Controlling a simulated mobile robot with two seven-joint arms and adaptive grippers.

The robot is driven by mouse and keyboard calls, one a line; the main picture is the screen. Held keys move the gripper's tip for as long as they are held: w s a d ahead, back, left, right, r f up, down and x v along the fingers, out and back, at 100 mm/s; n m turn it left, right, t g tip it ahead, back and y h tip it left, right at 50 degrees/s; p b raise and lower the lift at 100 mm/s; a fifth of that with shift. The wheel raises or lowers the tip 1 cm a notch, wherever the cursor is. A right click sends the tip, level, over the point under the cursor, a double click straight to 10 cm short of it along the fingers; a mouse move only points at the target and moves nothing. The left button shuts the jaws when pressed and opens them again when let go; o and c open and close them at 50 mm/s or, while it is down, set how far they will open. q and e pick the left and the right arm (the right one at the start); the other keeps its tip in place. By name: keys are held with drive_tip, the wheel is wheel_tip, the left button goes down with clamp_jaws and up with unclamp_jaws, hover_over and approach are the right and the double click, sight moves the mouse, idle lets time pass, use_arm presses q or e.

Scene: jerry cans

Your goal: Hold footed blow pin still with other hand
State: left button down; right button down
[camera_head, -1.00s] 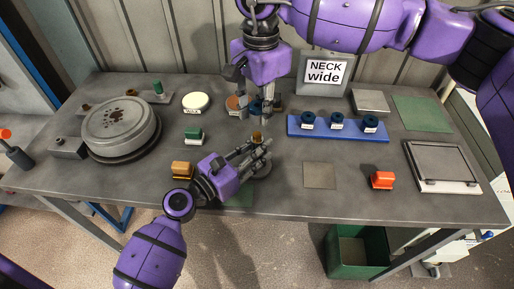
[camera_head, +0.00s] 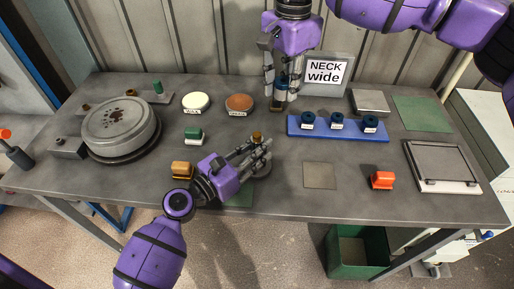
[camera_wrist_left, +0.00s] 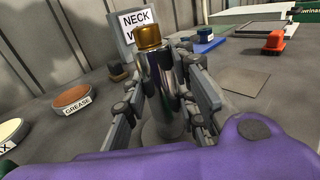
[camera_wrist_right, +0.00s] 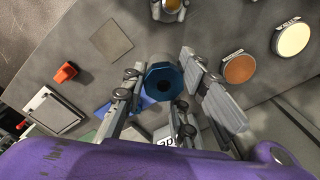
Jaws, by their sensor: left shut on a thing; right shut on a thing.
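The footed blow pin (camera_wrist_left: 155,85) is an upright shiny metal cylinder with a brass top (camera_head: 257,136). It stands on a round foot on the table. My left gripper (camera_head: 262,150) is shut around its shaft, with fingers on both sides in the left wrist view. My right gripper (camera_head: 281,92) is shut on a blue collar with a dark hole (camera_wrist_right: 162,82). It holds the collar behind and right of the pin, apart from it, in front of the "NECK wide" sign (camera_head: 324,72).
A blue rack (camera_head: 340,136) with three blue collars stands at the right. A brown GREASE pad (camera_head: 239,102) and a white pad (camera_head: 195,101) lie left of my right gripper. A round grey drum (camera_head: 118,128) fills the left. An orange block (camera_head: 382,180) sits at the front right.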

use_arm(q)
drive_tip(key=shift+f, duration=0.1)
use_arm(e)
drive_tip(key=shift+w+d+r, duration=0.2)
drive_tip(key=shift+w+d, duration=0.05)
drive_tip(key=shift+d, duration=0.1)
use_arm(q)
drive_tip(key=c, duration=1.3)
unclamp_jaws()
drive_tip(key=shift+c, duration=0.2)
drive_tip(key=v, duration=1.2)
